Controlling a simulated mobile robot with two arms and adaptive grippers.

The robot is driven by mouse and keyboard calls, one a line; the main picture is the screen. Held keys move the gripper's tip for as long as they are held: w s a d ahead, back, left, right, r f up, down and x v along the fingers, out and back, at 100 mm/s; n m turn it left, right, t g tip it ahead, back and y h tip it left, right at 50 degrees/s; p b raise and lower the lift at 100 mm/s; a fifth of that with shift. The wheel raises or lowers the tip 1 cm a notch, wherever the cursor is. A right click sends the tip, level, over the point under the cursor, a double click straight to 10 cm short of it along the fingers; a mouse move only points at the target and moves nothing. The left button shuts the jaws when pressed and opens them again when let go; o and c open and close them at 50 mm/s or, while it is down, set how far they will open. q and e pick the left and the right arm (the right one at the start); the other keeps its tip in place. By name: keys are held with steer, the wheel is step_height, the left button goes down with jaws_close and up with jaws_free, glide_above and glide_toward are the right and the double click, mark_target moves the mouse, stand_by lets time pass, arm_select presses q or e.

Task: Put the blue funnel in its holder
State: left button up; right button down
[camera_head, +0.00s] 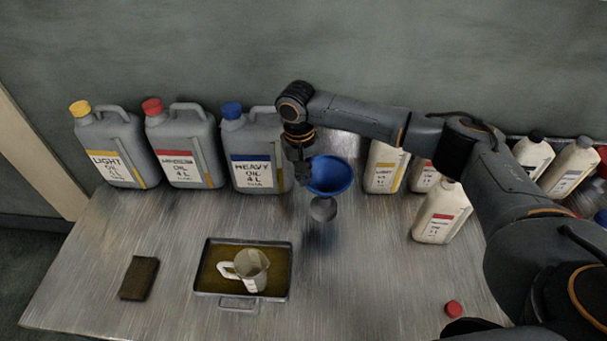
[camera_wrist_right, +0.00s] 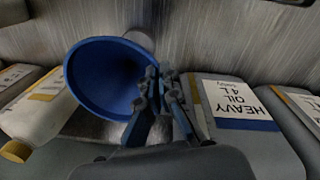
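The blue funnel (camera_head: 331,174) is upright, wide mouth up, in front of the jug row in the head view. A rounded grey piece (camera_head: 323,209), perhaps the holder, shows directly below it; I cannot tell whether the spout sits inside. My right gripper (camera_head: 303,174) points down at the funnel's left edge. In the right wrist view, the gripper (camera_wrist_right: 161,78) has its fingers close together on the rim of the funnel (camera_wrist_right: 100,75). A grey part (camera_wrist_right: 140,40) shows past the funnel there. My left gripper is out of view.
Yellow-capped (camera_head: 109,150), red-capped (camera_head: 186,150) and blue-capped (camera_head: 252,155) grey jugs stand left of the funnel. White bottles (camera_head: 440,215) stand to the right. A tray (camera_head: 239,302) holds a measuring jug (camera_head: 250,268). A brown block (camera_head: 139,278) and red cap (camera_head: 453,308) lie on the metal table.

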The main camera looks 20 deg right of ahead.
steer(key=shift+f, duration=0.75)
steer(key=c, duration=1.4)
jaws_free()
steer(key=shift+c, duration=0.2)
step_height(320, 180, up, 12)
steer(key=shift+a, duration=0.4)
